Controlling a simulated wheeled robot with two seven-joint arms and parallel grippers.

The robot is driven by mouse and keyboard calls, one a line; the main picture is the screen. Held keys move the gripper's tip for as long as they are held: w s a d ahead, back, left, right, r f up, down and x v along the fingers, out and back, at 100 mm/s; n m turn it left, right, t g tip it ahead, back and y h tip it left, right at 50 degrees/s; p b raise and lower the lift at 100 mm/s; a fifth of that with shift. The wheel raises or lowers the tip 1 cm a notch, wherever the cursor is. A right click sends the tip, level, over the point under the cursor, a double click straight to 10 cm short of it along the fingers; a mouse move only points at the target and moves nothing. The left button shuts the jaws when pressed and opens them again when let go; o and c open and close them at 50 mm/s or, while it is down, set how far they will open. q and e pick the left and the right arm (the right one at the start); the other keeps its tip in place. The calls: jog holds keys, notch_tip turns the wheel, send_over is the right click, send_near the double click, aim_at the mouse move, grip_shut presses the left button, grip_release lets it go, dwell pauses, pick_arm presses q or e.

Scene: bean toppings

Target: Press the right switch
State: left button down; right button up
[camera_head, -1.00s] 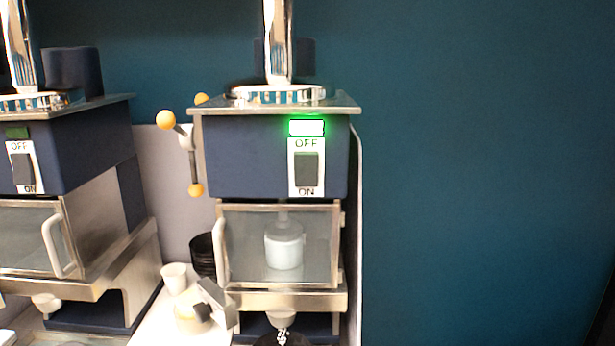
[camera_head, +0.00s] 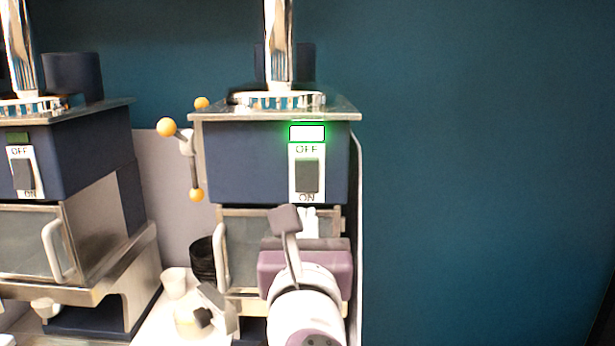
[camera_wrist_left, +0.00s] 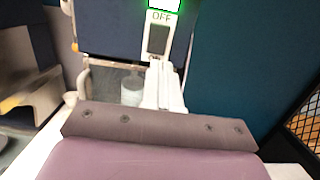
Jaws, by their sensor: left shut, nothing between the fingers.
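The right switch (camera_head: 307,175) is a dark rocker on a white plate marked OFF above and ON below, on the front of the right blue machine. A lit green indicator (camera_head: 307,132) glows above it. My left gripper (camera_head: 308,212) is shut and empty just below the switch plate, its white fingers pointing up at it. In the left wrist view the shut fingers (camera_wrist_left: 160,85) reach up to just below the dark switch (camera_wrist_left: 158,40) and overlap the lower part of its plate; I cannot tell whether they touch. My right gripper is not in view.
A second machine with its own switch (camera_head: 23,173) and an unlit indicator stands on the left. An orange-knobbed lever (camera_head: 185,140) sticks out left of the right machine. White cup (camera_head: 174,283) and stacked black bowls (camera_head: 203,260) stand between the machines. The right side is open wall.

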aim_at(308, 168)
pick_arm(q)
jog(key=w+p, duration=0.2)
jog(key=w, duration=0.2)
jog(key=w+r+p, duration=0.1)
jog(key=w+p, duration=0.2)
jog(key=w, duration=0.1)
jog(key=w+r+p, duration=0.1)
jog(key=w+p, duration=0.2)
jog(key=w, duration=0.2)
jog(key=shift+w, duration=0.4)
